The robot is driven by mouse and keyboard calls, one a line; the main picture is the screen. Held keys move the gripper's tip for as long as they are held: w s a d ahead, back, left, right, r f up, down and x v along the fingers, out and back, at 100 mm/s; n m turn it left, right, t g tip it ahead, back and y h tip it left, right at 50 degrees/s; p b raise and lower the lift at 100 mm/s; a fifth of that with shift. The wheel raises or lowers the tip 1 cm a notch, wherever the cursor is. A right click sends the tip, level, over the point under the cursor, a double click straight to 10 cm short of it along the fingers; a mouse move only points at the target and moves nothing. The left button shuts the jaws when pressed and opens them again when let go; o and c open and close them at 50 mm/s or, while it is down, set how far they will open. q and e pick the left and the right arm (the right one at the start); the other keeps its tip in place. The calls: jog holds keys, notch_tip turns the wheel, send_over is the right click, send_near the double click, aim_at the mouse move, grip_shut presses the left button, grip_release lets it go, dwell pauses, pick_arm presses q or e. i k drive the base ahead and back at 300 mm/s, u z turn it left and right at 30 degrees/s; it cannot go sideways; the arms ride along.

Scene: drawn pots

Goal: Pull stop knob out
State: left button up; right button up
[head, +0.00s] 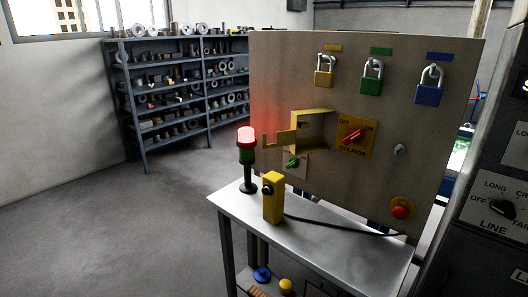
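A red mushroom-shaped stop knob (400,211) sits on a round yellow base at the lower right of the upright beige panel (285,75). From this view I cannot tell whether the knob is pushed in or out. Neither of my grippers shows in the head view.
A small table (330,245) stands before the panel, bearing a lit red signal lamp (246,135) and a yellow box (273,198) with a black cable. A red isolator switch (352,136) and several padlocks are on the panel. A dark cabinet (497,190) stands close at right.

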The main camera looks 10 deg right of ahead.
aim_at(400, 212)
jog(key=z, duration=1.35)
